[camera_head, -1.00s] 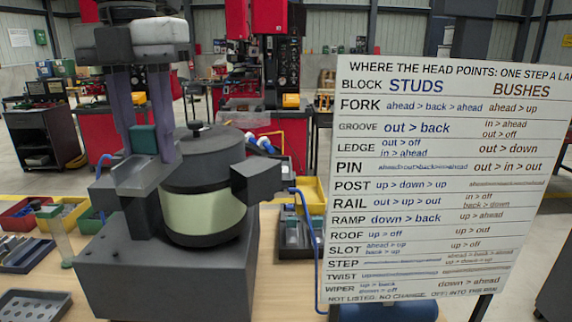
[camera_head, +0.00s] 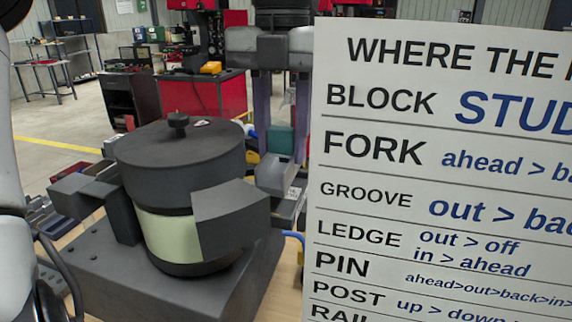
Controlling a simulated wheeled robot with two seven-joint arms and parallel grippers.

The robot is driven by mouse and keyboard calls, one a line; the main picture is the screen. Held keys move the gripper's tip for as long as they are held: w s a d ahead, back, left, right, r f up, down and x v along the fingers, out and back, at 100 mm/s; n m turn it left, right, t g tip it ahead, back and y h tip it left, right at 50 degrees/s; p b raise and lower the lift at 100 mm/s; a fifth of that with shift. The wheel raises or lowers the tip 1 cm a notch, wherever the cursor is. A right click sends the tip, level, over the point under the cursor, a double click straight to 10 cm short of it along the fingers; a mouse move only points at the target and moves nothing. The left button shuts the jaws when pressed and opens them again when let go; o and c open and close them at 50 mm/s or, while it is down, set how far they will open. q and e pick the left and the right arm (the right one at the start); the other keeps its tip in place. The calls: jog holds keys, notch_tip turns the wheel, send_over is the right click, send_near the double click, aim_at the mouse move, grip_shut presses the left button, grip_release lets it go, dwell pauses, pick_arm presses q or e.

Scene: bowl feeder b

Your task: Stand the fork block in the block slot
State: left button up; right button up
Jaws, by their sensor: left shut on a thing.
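My left gripper (camera_head: 282,145) hangs down beyond the bowl feeder, left of the sign, with its two long purple-grey fingers. A teal block (camera_head: 280,138) shows between the fingers near their tips, and they are shut on it. I cannot make out a fork shape on it at this size. A pale grey, tray-like part (camera_head: 276,176) shows just below the block; I cannot tell whether they touch or whether this is the block slot. My right gripper is not in view.
The dark bowl feeder (camera_head: 180,160), with a knobbed lid and a pale green band, stands on a grey base (camera_head: 190,293). A large sign (camera_head: 440,150) hides the right side; its FORK row starts "ahead". Benches and red machines stand behind.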

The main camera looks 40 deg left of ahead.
aim_at(284, 165)
pick_arm(q)
jog(key=shift+w+f, duration=0.1)
jog(key=shift+f, duration=1.8)
jog(key=shift+f, duration=0.2)
jog(key=o, duration=1.2)
jog(key=shift+r, duration=0.1)
notch_tip(284, 165, up, 12)
jog(key=shift+r, duration=0.1)
